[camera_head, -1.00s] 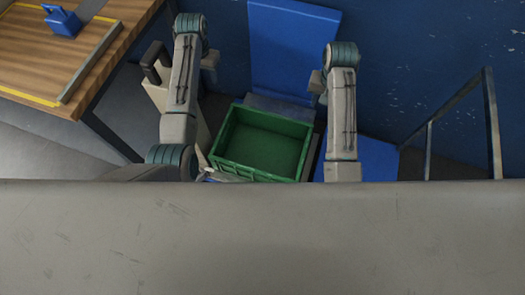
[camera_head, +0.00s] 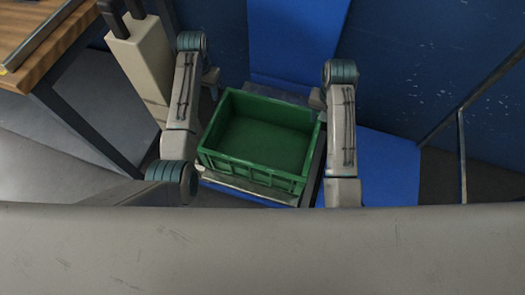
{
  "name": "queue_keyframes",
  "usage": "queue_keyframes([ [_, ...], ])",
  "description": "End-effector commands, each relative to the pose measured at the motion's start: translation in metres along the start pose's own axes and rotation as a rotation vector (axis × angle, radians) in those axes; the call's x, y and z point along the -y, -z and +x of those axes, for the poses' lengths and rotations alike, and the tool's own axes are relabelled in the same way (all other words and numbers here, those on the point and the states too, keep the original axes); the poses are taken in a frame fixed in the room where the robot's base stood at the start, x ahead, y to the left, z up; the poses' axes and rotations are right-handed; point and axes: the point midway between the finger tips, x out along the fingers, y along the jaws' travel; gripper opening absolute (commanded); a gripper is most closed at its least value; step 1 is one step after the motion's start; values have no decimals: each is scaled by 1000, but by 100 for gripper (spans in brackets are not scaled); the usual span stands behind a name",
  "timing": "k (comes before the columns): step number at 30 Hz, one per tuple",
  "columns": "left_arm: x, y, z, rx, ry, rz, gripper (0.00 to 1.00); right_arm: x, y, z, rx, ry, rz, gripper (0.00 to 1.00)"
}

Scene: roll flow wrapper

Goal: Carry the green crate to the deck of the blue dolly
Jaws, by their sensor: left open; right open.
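The green crate (camera_head: 250,168) is upright and looks empty, between my two arms. It rests on a low, pale-edged support (camera_head: 235,187) with a blue strip under its front left. My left gripper (camera_head: 211,79) is by the crate's far left corner, and my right gripper (camera_head: 318,98) is by its far right corner. Both are open and small in view; their fingertips are partly hidden by my arms, and I cannot tell whether they touch the crate. A blue flat surface (camera_head: 390,170) lies right of my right arm; I cannot tell whether it is the dolly's deck.
A tall blue panel (camera_head: 297,40) stands behind the crate against the dark blue wall. A beige post with dark handles (camera_head: 142,62) stands left of my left arm. A wooden table (camera_head: 30,30) is at upper left, and a metal rail (camera_head: 461,150) is at right.

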Motion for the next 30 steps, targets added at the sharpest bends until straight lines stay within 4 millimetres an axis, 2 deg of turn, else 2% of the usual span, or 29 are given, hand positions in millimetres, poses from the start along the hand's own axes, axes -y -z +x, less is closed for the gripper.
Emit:
queue_keyframes([
  [1, 0, 0, 27, 0, 0, 0, 43, 0, 0, 27, 0, 0, 0, 43],
  [6, 0, 0, 63, 0, 0, 0, 43, 0, 0, 63, 0, 0, 0, 43],
  [9, 0, 0, 77, 0, 0, 0, 43, 0, 0, 77, 0, 0, 0, 43],
  [14, 0, 0, 87, -1, 0, 0, 43, 0, 0, 87, 0, 0, 0, 43],
  [26, 0, 0, 88, 0, 0, 0, 43, 0, 0, 88, 0, 0, 0, 43],
  [30, 0, 0, 95, 2, 0, 0, 43, 0, 0, 96, 2, -1, 0, 43],
])
